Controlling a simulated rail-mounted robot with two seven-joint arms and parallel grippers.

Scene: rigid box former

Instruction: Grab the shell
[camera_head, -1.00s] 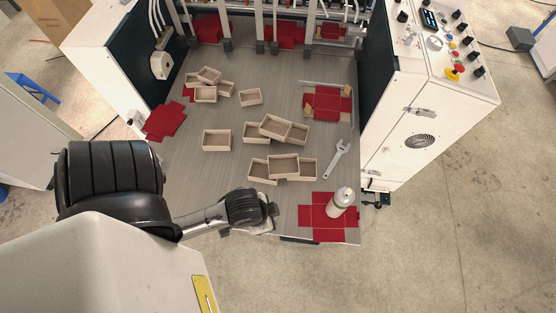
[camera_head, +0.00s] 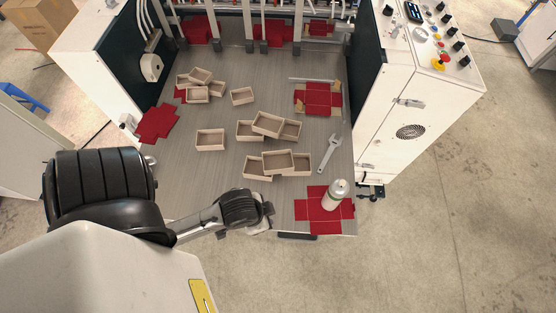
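Several open, beige cardboard box shells lie on the grey work table (camera_head: 190,165). A lone shell (camera_head: 210,140) sits left of the middle. A group near the front edge includes a shell (camera_head: 278,162), and another group behind it includes a tilted shell (camera_head: 268,124). More shells (camera_head: 198,95) are piled at the back left, with a single small one (camera_head: 242,96) beside them. My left gripper (camera_head: 263,215) is at the table's front edge, nearer than the front group and apart from it. Its fingers are too small and dark to read. My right gripper is out of view.
A grey-white bottle (camera_head: 335,195) stands on red cross-shaped sheets (camera_head: 310,205) at the front right. A wrench (camera_head: 329,155) lies behind it. More red sheets (camera_head: 158,123) lie at the left. White machine cabinets (camera_head: 425,105) flank the table.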

